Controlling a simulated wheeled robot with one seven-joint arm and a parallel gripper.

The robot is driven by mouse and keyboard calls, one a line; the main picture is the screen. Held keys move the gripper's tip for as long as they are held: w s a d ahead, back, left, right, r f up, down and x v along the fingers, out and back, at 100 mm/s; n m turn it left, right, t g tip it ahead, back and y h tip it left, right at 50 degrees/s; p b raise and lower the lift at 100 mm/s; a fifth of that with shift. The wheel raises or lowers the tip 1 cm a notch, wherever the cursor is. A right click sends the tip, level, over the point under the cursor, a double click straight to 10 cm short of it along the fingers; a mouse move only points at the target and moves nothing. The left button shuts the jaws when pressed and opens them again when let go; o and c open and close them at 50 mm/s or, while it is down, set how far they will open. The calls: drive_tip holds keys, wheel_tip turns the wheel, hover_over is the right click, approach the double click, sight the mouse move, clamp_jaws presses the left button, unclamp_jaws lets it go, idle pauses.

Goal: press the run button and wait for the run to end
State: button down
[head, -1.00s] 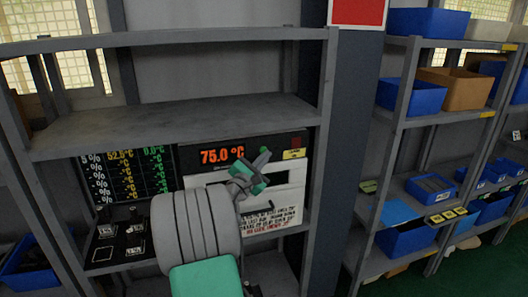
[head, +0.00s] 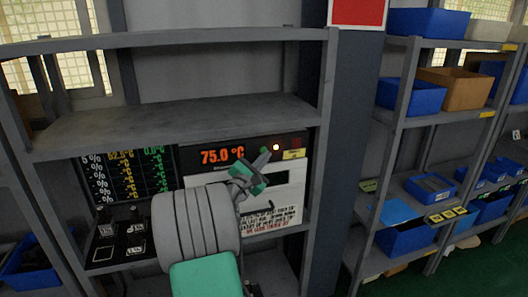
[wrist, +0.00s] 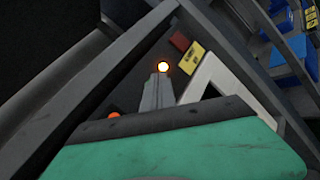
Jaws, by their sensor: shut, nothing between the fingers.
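The machine with the orange 75.0 °C display (head: 222,156) stands on the middle shelf. Its dark front panel has a green button (head: 264,150), a small lit white lamp (head: 276,147) and a dim red square (head: 295,142). The lamp (wrist: 163,66) glows with an orange rim in the wrist view, and the red square (wrist: 180,41) is beyond it. My gripper (head: 266,156) is shut and empty, its tips at the panel by the green button. In the wrist view the fingers (wrist: 158,78) hide that button; I cannot tell whether they touch it.
A yellow label (head: 294,154) is under the red square. A dark board with coloured figures (head: 127,172) stands left of the machine. The shelf post (head: 323,130) rises close on the right. Blue bins (head: 405,240) fill the shelves farther right.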

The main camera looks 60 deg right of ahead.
drive_tip(key=shift+s+a, duration=0.1)
drive_tip(key=shift+s+a, duration=2.05)
